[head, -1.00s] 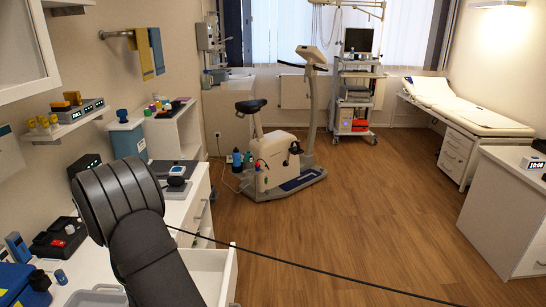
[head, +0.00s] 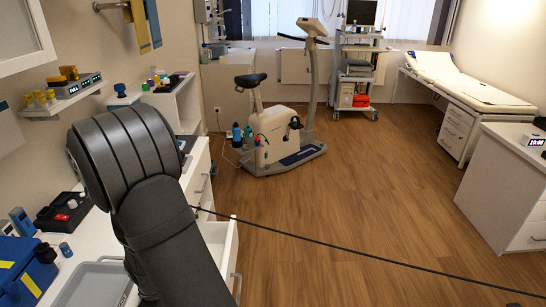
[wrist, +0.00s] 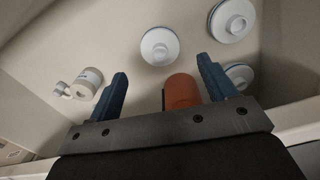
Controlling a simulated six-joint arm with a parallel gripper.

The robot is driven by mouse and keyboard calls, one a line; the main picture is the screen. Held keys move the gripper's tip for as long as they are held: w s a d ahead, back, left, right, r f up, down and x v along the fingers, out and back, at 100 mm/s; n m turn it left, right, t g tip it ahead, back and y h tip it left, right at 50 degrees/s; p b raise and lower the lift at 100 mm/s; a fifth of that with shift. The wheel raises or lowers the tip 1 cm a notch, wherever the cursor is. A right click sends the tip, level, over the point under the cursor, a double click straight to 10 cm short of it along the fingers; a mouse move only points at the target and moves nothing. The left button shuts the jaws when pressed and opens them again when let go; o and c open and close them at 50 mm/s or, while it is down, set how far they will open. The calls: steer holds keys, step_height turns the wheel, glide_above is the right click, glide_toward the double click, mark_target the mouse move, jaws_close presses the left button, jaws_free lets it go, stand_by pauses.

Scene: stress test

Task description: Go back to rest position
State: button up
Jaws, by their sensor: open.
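My gripper (wrist: 163,90) shows in the wrist view with its two blue fingers wide apart, so it is open. An orange rounded object (wrist: 182,91) appears between the fingers, nearer the right one; I cannot tell whether it touches. Beyond the fingers lie white round pieces (wrist: 160,46) (wrist: 233,20) and a beige cylindrical item (wrist: 87,83) on a pale surface with raised edges, perhaps a drawer's inside. In the head view my dark arm covers the left front, and the gripper itself is hidden there.
An open white drawer (head: 220,240) sits beside my arm. A grey tray (head: 85,283), a blue box (head: 22,268) and a black case (head: 62,212) stand on the left counter. An exercise bike (head: 275,130) is further off. The wood floor (head: 370,200) is clear.

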step_height(320, 180, down, 9)
steer(key=shift+r, duration=0.2)
steer(key=shift+w+a+r, duration=0.1)
steer(key=shift+r, duration=0.05)
step_height(320, 180, up, 33)
steer(key=w+a, duration=0.1)
steer(key=w, duration=0.1)
steer(key=shift+w+r, duration=0.15)
steer(key=shift+w, duration=0.15)
stand_by(0.5)
